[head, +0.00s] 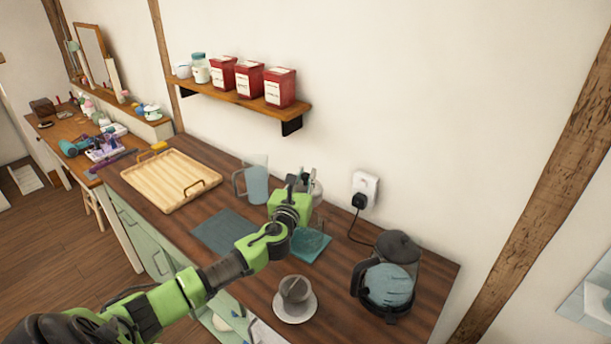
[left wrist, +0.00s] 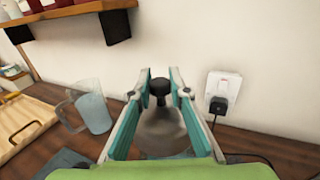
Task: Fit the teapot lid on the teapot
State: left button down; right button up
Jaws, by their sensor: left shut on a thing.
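My left gripper (head: 298,181) is above the back of the dark wooden counter, near the wall. In the left wrist view its teal-padded fingers (left wrist: 160,80) close on the black knob of the teapot lid (left wrist: 159,88). A grey, rounded, see-through body (left wrist: 162,132) shows below the knob between the fingers. I cannot tell how much of it is lid and how much is teapot. In the head view a pale, glassy shape, likely the teapot (head: 317,189), shows just behind the gripper, mostly hidden. Whether lid and teapot touch is hidden. My right gripper is out of view.
A glass jug (head: 257,184) stands left of the gripper. A teal mat (head: 311,246) lies below it. A cup on a saucer (head: 295,314) and an electric kettle (head: 388,284) stand nearer and right. A wooden tray (head: 165,182) lies left; a shelf (head: 245,98) hangs above.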

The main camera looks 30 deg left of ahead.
aim_at(305, 191)
pick_arm(q)
jog(key=shift+f+b, duration=2.15)
jog(key=shift+f, duration=0.55)
jog(key=shift+f, duration=0.2)
notch_tip(305, 191, down, 3)
jog(key=shift+r+b, duration=0.2)
jog(key=shift+b, duration=0.85)
jog(key=shift+f, duration=0.2)
